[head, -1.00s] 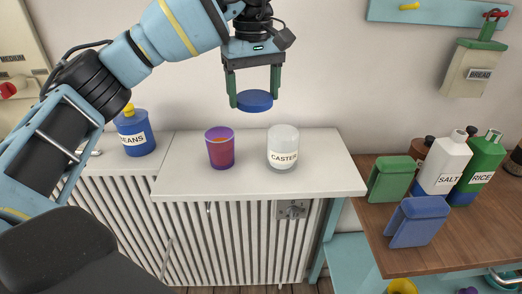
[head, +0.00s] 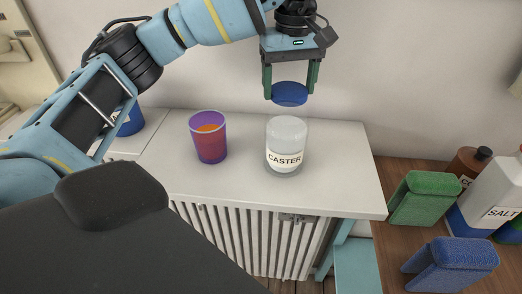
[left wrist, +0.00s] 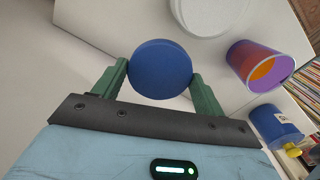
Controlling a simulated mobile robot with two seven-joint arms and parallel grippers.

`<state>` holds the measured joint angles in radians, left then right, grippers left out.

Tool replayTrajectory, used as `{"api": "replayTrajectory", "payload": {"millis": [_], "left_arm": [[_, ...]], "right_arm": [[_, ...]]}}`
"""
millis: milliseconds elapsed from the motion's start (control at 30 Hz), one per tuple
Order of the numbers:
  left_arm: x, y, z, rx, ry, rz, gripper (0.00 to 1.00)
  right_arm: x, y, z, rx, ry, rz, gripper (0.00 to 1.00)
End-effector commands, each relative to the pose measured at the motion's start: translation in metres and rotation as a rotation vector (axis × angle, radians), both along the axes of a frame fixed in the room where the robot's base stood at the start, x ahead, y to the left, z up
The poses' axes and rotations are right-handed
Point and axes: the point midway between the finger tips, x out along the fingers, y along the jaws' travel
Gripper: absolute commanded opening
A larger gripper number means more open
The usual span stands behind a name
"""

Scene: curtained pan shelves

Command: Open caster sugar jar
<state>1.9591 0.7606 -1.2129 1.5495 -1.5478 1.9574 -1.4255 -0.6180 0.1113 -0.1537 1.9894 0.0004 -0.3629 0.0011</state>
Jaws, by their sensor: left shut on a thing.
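The caster jar (head: 286,145) is a pale, greyish jar labelled CASTER, upright on the white shelf top in the head view. Its pale top also shows at the upper edge of the left wrist view (left wrist: 208,14). My left gripper (head: 290,88) is shut on a round blue lid (head: 289,95), held in the air above the jar and apart from it. In the left wrist view the lid (left wrist: 160,69) sits between the two green fingers. The inside of the jar cannot be made out. My right gripper is not in view.
A purple cup (head: 209,145) with orange inside stands left of the jar. A blue beans jar (left wrist: 276,127) is farther left. The shelf front is clear.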

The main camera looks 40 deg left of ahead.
Motion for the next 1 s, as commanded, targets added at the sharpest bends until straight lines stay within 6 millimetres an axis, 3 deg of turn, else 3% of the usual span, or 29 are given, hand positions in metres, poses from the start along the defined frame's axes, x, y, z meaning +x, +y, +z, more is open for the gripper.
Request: {"api": "replayTrajectory", "payload": {"millis": [167,500,800,1000], "left_arm": [[0.000,0.000,-0.003,0.000,-0.003,0.000,0.44],[-0.001,0.000,-0.054,0.001,-0.002,0.001,0.44],[0.000,0.000,-0.064,0.000,-0.004,0.001,0.44],[-0.001,0.000,-0.088,0.000,-0.001,0.001,0.44]], "right_arm": [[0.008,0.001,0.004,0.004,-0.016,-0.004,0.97],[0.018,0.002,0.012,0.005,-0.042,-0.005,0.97],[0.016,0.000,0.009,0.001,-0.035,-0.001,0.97],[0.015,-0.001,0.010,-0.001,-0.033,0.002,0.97]]}}
